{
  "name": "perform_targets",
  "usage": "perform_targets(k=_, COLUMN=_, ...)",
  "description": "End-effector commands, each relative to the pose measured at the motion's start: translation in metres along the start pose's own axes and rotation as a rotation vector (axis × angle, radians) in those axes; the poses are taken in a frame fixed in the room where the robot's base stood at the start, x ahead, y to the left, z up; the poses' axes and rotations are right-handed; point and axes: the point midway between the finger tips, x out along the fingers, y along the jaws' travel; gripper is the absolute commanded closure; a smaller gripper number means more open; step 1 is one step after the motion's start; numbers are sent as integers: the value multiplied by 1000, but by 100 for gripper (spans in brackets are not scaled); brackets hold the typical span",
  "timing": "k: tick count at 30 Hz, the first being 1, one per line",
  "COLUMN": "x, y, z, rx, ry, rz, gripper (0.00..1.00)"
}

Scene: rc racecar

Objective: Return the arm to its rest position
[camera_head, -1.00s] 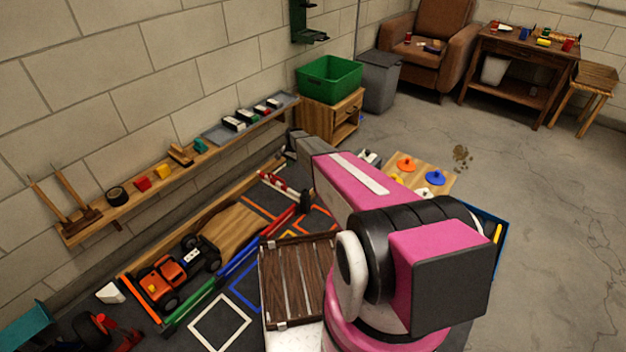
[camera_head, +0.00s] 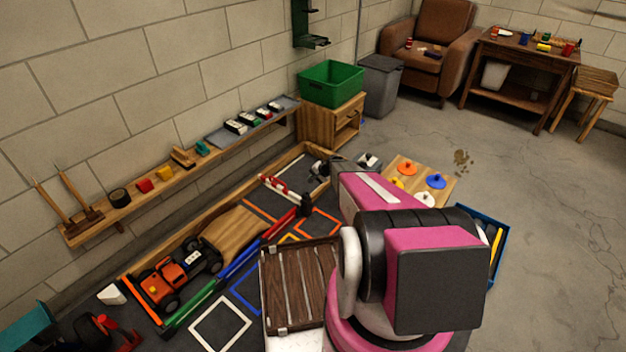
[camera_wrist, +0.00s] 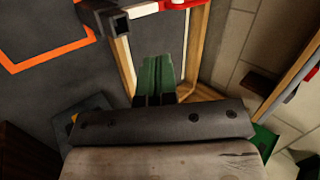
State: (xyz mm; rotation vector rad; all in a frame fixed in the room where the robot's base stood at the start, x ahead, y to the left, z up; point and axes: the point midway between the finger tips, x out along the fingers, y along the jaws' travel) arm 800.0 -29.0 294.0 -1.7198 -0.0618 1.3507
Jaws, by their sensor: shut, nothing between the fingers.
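My gripper (camera_wrist: 157,78) shows in the wrist view as two dark green fingers pressed together, with nothing between them. It is above the dark mat (camera_wrist: 60,85), near the wooden border (camera_wrist: 122,62). In the head view my pink and black arm stands at the right of centre, bent and reaching away from the camera; the fingertips are hard to make out there.
An orange and black toy car (camera_head: 178,275) sits by the wall on the left. A slatted wooden crate (camera_head: 302,285) is close beside my arm. A board with coloured knobs (camera_head: 408,185) and a blue tray (camera_head: 497,222) lie beyond it. Floor is clear at right.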

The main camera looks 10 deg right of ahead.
Motion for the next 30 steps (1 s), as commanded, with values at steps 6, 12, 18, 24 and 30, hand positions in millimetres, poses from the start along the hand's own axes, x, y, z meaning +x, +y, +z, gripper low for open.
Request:
perform_targets(k=6, x=-3, y=5, z=0, rx=-4, ry=5, rz=-26, gripper=100)
perform_targets(k=12, x=-24, y=-7, z=24, rx=-53, ry=-18, rz=7, gripper=100)
perform_targets(k=18, x=-90, y=-36, z=94, rx=-213, ry=-91, rz=136, gripper=100)
perform_targets(k=24, x=-163, y=-52, z=164, rx=-377, ry=-156, rz=305, gripper=100)
perform_targets(k=30, x=-239, y=-57, z=226, rx=-516, ry=-198, rz=489, gripper=100)
